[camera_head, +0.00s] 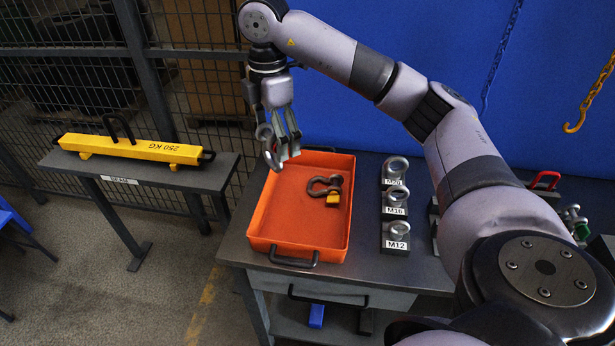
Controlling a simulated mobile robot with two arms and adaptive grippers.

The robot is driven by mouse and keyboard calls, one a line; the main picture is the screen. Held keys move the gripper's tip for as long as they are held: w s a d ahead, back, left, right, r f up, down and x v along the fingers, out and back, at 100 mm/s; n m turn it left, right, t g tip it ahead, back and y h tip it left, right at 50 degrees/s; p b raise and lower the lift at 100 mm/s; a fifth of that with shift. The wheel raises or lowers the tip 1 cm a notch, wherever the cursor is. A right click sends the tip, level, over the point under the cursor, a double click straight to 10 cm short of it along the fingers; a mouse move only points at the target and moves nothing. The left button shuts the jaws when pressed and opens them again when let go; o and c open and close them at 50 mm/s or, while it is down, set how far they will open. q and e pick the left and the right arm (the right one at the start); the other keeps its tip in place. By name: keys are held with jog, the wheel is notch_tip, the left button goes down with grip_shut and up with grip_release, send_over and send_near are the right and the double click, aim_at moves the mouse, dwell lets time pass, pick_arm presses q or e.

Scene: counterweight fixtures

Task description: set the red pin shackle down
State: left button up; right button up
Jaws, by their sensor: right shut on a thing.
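My right gripper (288,152) reaches in from above, over the far left edge of the orange tray. It is shut on a grey metal shackle (267,142), which hangs at the left side of the fingers, above the tray. I see no red pin on it; the fingers hide part of it. A red looped piece (546,180) shows at the right on the bench, partly behind my arm; I cannot tell what it belongs to. My left gripper is not in view.
The orange tray (257,243) holds a dark shackle (325,186) with a yellow tag; its left and front floor is bare. Eyebolt blocks marked M20, M16 and M12 (396,236) stand right of it. A yellow beam (130,148) lies on a stand at left. A yellow hook (573,126) hangs right.

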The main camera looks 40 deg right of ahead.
notch_tip(320, 180, down, 20)
jog(key=d+m+p, duration=0.1)
jog(key=m+p, duration=0.2)
jog(key=m, duration=0.1)
jog(key=shift+w+r, duration=0.2)
jog(key=shift+f, duration=0.15)
jog(key=o, duration=1.5)
jog(key=shift+c, duration=0.2)
